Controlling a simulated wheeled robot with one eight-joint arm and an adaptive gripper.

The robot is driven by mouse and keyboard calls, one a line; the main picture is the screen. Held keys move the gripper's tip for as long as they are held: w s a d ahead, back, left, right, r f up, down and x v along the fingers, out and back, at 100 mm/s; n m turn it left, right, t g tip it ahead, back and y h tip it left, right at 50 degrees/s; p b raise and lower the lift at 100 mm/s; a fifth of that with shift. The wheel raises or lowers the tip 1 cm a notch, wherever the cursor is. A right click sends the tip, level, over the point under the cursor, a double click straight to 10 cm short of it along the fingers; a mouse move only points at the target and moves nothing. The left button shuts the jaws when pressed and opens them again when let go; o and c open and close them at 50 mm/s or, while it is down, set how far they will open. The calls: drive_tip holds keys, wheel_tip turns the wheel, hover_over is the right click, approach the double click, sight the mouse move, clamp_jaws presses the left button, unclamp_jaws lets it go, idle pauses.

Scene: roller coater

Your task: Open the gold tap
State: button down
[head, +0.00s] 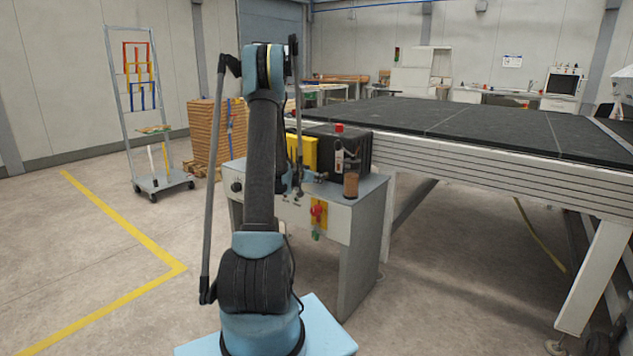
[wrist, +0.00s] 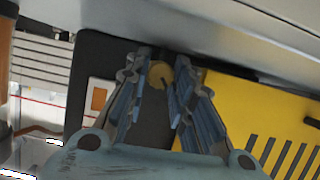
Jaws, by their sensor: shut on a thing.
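The gold tap (wrist: 160,76) shows in the wrist view as a small round gold piece with a dark notch, close to the grey metal edge of the machine. My gripper (wrist: 163,66) has its two blue-grey fingers on either side of the tap, shut on it near the fingertips. In the head view my arm stands in front of the machine and hides most of the gripper and the tap.
A grey machine cabinet (head: 342,240) carries a black unit, a yellow panel (wrist: 245,118), a red button (head: 319,210) and a brown cylinder (head: 351,185). A long black-topped table (head: 480,125) stands to the right. Open floor lies to the left.

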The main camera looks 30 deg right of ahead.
drive_tip(key=n, duration=0.1)
drive_tip(key=n+g+h, duration=0.1)
drive_tip(key=shift+w+a+n+g, duration=0.1)
drive_tip(key=shift+w+n+g, duration=0.15)
drive_tip(key=shift+n+g, duration=0.05)
drive_tip(key=c, duration=1.4)
unclamp_jaws()
drive_tip(key=shift+o, duration=0.2)
drive_tip(key=shift+s, duration=0.1)
drive_tip(key=m, duration=0.1)
drive_tip(key=m+t+y, duration=0.1)
drive_tip(key=m, duration=0.1)
drive_tip(key=shift+s+t, duration=0.25)
drive_tip(key=shift+t, duration=0.05)
drive_tip(key=v, duration=1.7)
drive_tip(key=shift+s+t, duration=0.25)
drive_tip(key=shift+t, duration=0.05)
